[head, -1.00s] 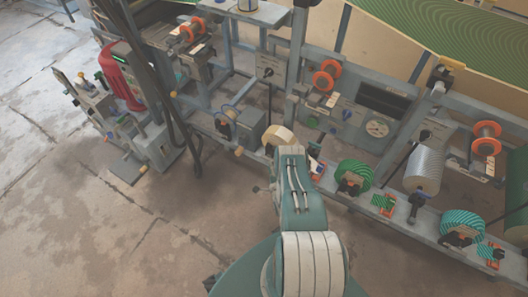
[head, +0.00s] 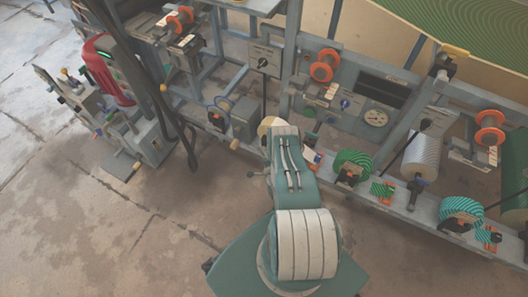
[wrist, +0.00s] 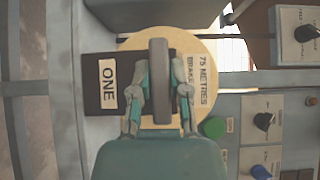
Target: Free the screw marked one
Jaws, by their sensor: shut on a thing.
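In the wrist view, a thick grey bar (wrist: 159,58), which looks like the screw's grip, stands upright in front of a cream round disc (wrist: 138,38). A black plate with a white label reading ONE (wrist: 108,84) is just left of it. My gripper (wrist: 160,92) has one finger on each side of the bar and is shut on it. The label on the disc's right reads 75 METRES and BRAKE, partly covered by a finger. In the head view, the cream disc (head: 267,125) shows beyond my arm, which hides the gripper and the bar.
A green button (wrist: 213,127) and black and blue knobs are right of the disc. In the head view, a green striped roll (head: 352,164) and a pale roll (head: 421,155) are on the frame to the right. A red device (head: 107,70) stands at left. The floor in front is clear.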

